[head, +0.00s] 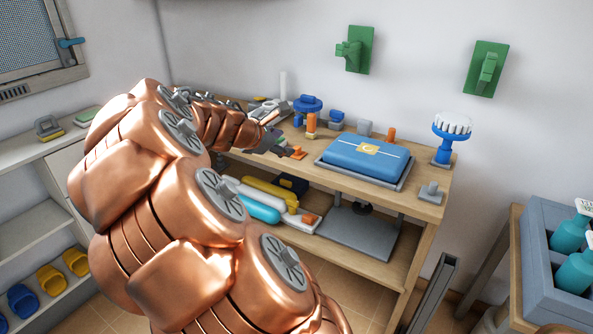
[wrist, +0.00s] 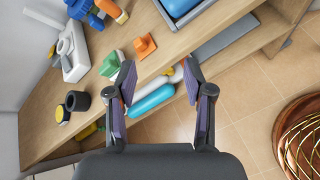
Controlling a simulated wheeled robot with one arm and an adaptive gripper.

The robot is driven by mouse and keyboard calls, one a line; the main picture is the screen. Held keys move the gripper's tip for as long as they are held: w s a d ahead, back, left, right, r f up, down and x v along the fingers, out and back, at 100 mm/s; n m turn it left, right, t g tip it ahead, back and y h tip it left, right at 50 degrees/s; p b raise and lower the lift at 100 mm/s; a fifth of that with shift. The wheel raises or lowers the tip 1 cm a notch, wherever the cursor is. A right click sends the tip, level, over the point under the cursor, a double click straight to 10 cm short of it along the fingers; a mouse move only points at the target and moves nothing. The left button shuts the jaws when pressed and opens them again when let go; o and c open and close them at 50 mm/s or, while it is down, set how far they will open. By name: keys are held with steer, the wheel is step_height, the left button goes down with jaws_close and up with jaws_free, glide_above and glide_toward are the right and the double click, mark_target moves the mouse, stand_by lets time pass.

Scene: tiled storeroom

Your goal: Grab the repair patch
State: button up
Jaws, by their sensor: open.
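No item is plainly marked as the repair patch, and I cannot tell which one it is. Small candidates on the workbench (wrist: 62,118) are an orange piece with a raised knob (wrist: 144,45) and a green piece (wrist: 110,63). My gripper (wrist: 158,72) is open and empty, above the bench's front edge. In the wrist view the green piece lies just beyond and left of the left fingertip, and the orange piece lies ahead between the finger directions. In the head view my arm hides part of the bench, and the orange piece (head: 297,152) shows beside the gripper.
A blue case (head: 365,160) sits in a grey tray at the bench's right. Blue and orange tools (head: 308,108) stand behind the gripper. A black cup (wrist: 78,101) is left. The lower shelf holds a cyan bottle (wrist: 152,98). Open tiled floor (wrist: 240,100) lies in front.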

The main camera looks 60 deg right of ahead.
mark_target(297, 147)
steer(key=w+d+f+n+b, duration=0.1)
steer(key=w+d+f+n, duration=0.1)
steer(key=d, duration=0.1)
steer(key=w+d+f+n+h+b, duration=0.1)
steer(key=w+d+f+n+b, duration=0.1)
steer(key=d+f+n, duration=0.1)
steer(key=w+d+f+n+t+h+b, duration=0.1)
steer(key=w+d+f+n, duration=0.1)
steer(key=d+f, duration=0.1)
steer(key=shift+d+n+b, duration=0.3)
steer(key=shift+d+b, duration=0.1)
steer(key=shift+d, duration=0.2)
steer(key=shift+s+f+b+x, duration=0.15)
steer(key=shift+b+x, duration=0.3)
steer(key=shift+x, duration=1.25)
steer(key=shift+s+f+b+x, duration=0.15)
steer(key=shift+b+x, duration=0.3)
steer(key=shift+x, duration=1.2)
steer(key=shift+w+d+f, duration=0.1)
steer(key=shift+d+f, duration=0.05)
steer(key=shift+d, duration=0.1)
jaws_close()
